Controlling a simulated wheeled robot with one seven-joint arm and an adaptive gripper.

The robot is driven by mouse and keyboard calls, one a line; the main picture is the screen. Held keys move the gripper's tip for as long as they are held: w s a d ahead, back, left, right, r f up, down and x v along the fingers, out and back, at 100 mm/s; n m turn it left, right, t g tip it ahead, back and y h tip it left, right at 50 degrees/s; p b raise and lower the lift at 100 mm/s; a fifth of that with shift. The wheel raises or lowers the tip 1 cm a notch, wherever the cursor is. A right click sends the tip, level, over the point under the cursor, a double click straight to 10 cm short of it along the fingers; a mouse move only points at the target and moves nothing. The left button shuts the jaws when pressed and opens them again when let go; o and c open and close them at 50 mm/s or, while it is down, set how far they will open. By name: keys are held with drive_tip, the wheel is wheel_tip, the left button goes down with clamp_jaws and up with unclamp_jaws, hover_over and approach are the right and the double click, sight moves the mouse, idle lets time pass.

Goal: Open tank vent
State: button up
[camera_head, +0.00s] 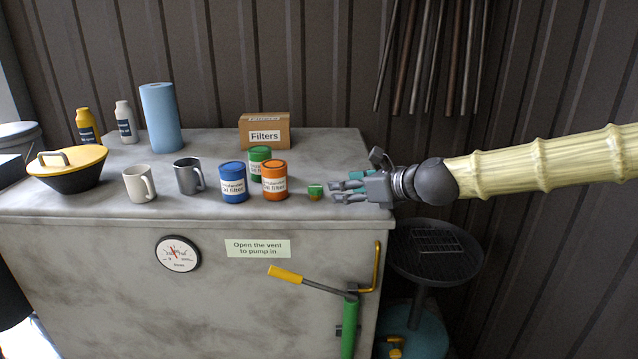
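The tank (110,265) is a large grey box with a flat top. A small green cap with an orange-brown base (315,191), which looks like the vent, sits on the tank's top near the front right. My gripper (336,191) comes in from the right, low over the top, with its fingers pointing left at the cap. The fingers are apart with a gap between them and nothing in it. The fingertips are just right of the cap; I cannot tell whether they touch it.
Orange (275,180), blue (233,183) and green (259,155) filter cans stand left of the cap. A Filters box (265,132), mugs (139,184), a blue roll (161,120) and a yellow-lidded bowl (68,167) share the top. A green pump (349,325) stands in front.

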sight(317, 187)
drive_tip(key=p+x, duration=0.1)
drive_tip(key=x, duration=0.4)
drive_tip(key=shift+w+r, duration=0.15)
drive_tip(key=shift+p+x, duration=1.05)
drive_tip(key=shift+x, duration=1.65)
drive_tip(key=shift+a+r, duration=0.1)
drive_tip(key=shift+a, duration=0.1)
drive_tip(key=c, duration=1)
